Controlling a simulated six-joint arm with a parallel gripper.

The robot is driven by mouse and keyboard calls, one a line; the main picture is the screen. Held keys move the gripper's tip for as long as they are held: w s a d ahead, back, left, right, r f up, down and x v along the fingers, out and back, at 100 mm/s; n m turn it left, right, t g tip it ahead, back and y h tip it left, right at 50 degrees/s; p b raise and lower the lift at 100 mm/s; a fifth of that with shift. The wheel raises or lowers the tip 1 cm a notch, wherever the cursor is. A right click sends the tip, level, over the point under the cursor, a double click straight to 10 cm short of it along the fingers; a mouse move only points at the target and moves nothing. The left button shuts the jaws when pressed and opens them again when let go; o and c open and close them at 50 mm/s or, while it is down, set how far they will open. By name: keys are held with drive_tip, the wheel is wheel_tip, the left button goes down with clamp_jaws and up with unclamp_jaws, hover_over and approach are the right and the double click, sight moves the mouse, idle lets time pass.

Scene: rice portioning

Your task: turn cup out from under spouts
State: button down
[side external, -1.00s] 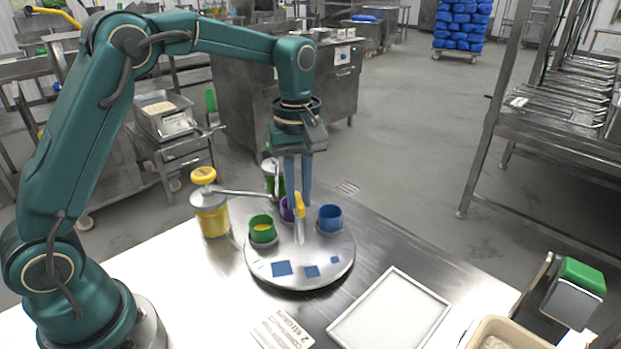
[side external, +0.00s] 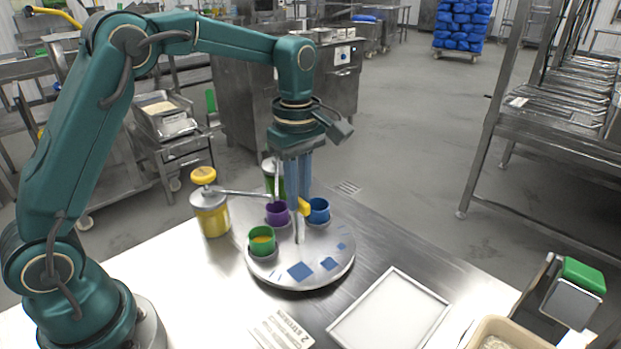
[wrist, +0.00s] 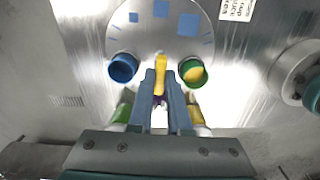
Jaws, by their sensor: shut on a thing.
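My gripper (side external: 299,208) is shut on the yellow handle (side external: 305,207) that stands on a post at the middle of the round metal turntable (side external: 325,272). The handle also shows between the fingers in the wrist view (wrist: 159,66). A green cup (side external: 262,240) with yellow contents sits at the turntable's left. A purple cup (side external: 277,214) sits behind the post, mostly hidden by the fingers in the wrist view. A blue cup (side external: 318,211) sits at the back right. A yellow dispenser (side external: 211,212) has a spout reaching toward the cups. A green dispenser (side external: 271,172) stands behind, partly hidden.
A white framed tray (side external: 389,314) lies right of the turntable. A printed card (side external: 282,331) lies in front. A tan bin (side external: 505,335) and a green-topped device (side external: 582,277) stand at the front right. Blue square marks lie on the turntable's front.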

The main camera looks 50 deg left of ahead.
drive_tip(key=shift+r+n, duration=0.1)
drive_tip(key=shift+n, duration=0.3)
idle(0.4)
drive_tip(key=c, duration=0.9)
unclamp_jaws()
drive_tip(key=shift+o, duration=0.2)
drive_tip(key=shift+r, duration=2.55)
